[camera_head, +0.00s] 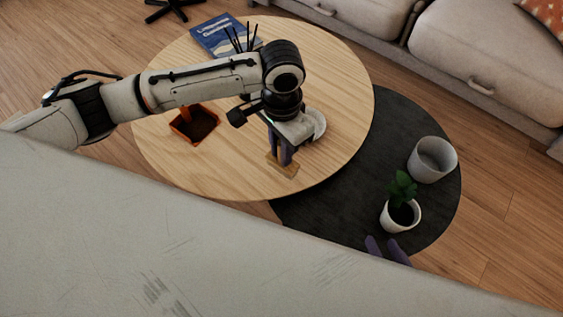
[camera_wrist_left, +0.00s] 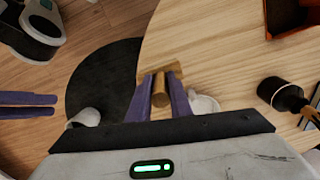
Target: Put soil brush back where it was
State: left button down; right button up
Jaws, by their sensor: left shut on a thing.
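The soil brush (camera_head: 284,168) has a wooden head and handle. It is upright over the front part of the round wooden table, below my left gripper (camera_head: 282,150). In the left wrist view my left gripper's purple fingers are shut on the brush's wooden handle (camera_wrist_left: 160,92), with the wider head (camera_wrist_left: 172,69) beyond the fingertips. I cannot tell whether the head touches the table.

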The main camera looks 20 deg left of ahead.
pick_arm(q)
notch_tip(320, 180, down, 5)
jog(key=shift+r+b, duration=0.15)
jog(key=shift+b, duration=0.7)
jog(key=shift+r, duration=0.1)
pick_arm(e)
jog(key=shift+a+f, duration=0.3)
jog(key=shift+f, duration=0.25)
jog(key=shift+r, duration=0.1)
pick_arm(q)
jog(key=c, duration=1.6)
grip_release()
